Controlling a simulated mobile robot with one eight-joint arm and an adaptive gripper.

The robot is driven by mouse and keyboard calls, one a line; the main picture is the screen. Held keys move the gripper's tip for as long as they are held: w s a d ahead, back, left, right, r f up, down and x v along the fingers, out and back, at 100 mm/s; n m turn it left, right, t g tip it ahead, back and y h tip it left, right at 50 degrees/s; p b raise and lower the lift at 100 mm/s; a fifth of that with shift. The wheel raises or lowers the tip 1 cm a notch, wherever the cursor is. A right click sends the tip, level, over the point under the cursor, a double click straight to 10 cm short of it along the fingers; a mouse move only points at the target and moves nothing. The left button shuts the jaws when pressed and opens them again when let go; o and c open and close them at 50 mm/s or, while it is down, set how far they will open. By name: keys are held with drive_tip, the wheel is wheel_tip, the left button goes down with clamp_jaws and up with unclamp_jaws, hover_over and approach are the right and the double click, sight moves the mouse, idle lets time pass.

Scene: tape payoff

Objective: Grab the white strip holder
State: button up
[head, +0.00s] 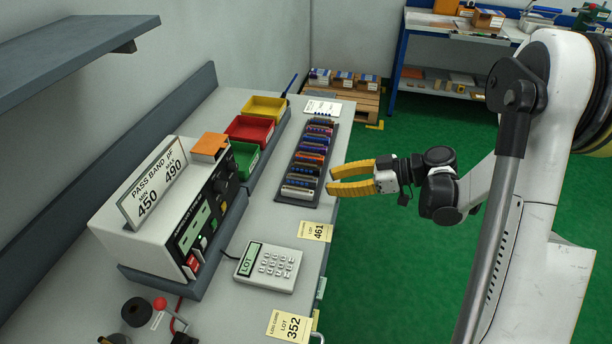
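A dark rack (322,196) lies on the bench and holds a row of several strip holders in different colours. A pale, whitish strip holder (297,193) sits at the near end of the row; at this size I cannot be sure of its exact colour. My gripper (331,180) has two yellow fingers, spread apart and empty. It points left, just right of the rack's near half in the picture. I cannot tell its height above the bench.
Yellow (264,107), red (250,131) and green (245,158) bins stand left of the rack. A label reading 461 (315,231) and a keypad (268,267) lie nearer. A white-cased instrument (150,235) stands at left. Green floor is clear right of the bench.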

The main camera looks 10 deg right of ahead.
sight(297, 182)
drive_tip(key=shift+w+a+f, duration=0.2)
drive_tip(key=shift+f, duration=0.05)
drive_tip(key=b+x, duration=0.1)
drive_tip(key=x, duration=0.3)
drive_tip(key=shift+s, duration=0.15)
drive_tip(key=b+x, duration=0.1)
drive_tip(key=x, duration=0.1)
drive_tip(key=b+x, duration=0.1)
drive_tip(key=x, duration=0.1)
drive_tip(key=r+b+x, duration=0.1)
drive_tip(key=x, duration=0.1)
drive_tip(key=shift+w+a+f, duration=0.1)
drive_tip(key=shift+w, duration=0.25)
clamp_jaws()
